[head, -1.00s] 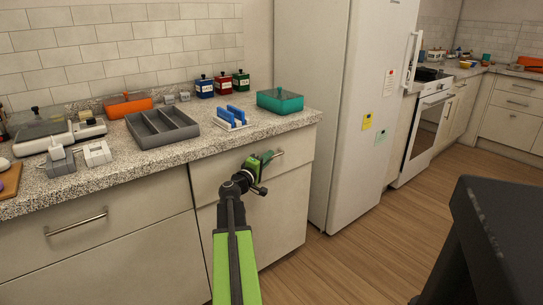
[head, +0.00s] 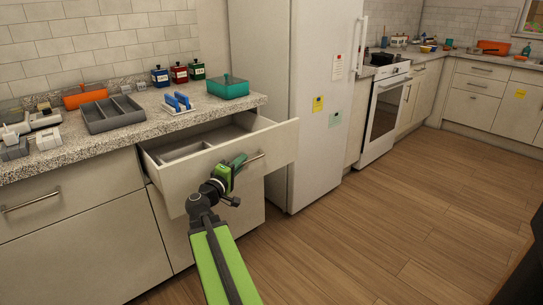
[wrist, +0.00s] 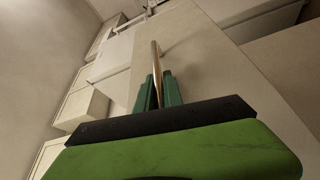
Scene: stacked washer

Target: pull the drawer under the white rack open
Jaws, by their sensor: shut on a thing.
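The drawer (head: 232,160) under the white rack (head: 178,106) stands well out from the cabinet, and its grey inside shows. The rack holds blue pieces and stands on the counter above. My gripper (head: 240,164) is shut on the drawer's bar handle (head: 256,156), toward its left end. In the wrist view, the green fingers (wrist: 158,92) close on both sides of the handle bar (wrist: 155,62). The drawer's right front corner sticks out in front of the fridge side.
A grey divided tray (head: 112,114), a teal box (head: 228,88) and several small jars stand on the counter (head: 60,152). A white fridge (head: 320,120) is right of the drawer. A closed drawer (head: 70,190) is at left. Wood floor (head: 400,210) is free at right.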

